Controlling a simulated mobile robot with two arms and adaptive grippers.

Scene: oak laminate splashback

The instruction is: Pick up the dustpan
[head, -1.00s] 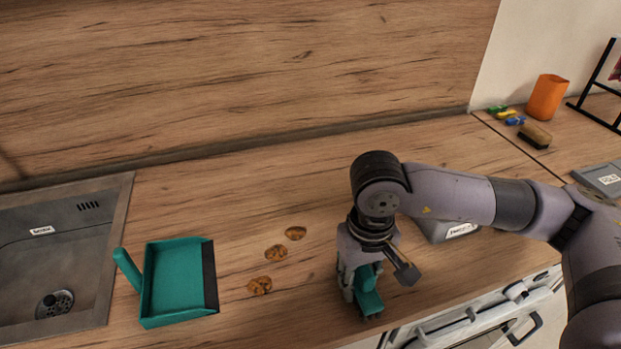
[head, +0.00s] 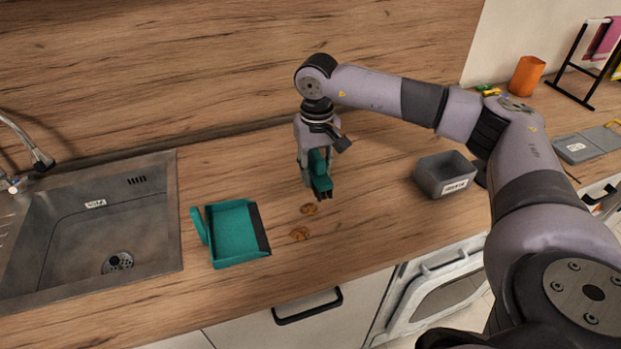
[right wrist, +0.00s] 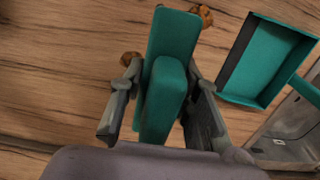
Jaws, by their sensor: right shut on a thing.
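The teal dustpan (head: 234,234) lies on the wooden counter between the sink and the brown crumbs, its handle toward the sink and its dark lip toward the crumbs. It also shows at the upper right of the right wrist view (right wrist: 268,58). My right gripper (head: 317,180) is shut on a teal hand brush (head: 319,172), right of and farther back than the dustpan. The brush sits between both fingers in the right wrist view (right wrist: 168,85). Brown crumbs (head: 299,233) lie near the brush; one may be hidden. My left gripper is not in view.
A steel sink (head: 95,235) is at the left, with a tap (head: 38,160) behind it. A grey bin (head: 445,174) stands right of the brush. An orange cup (head: 526,75) stands far right. The counter's front edge is clear.

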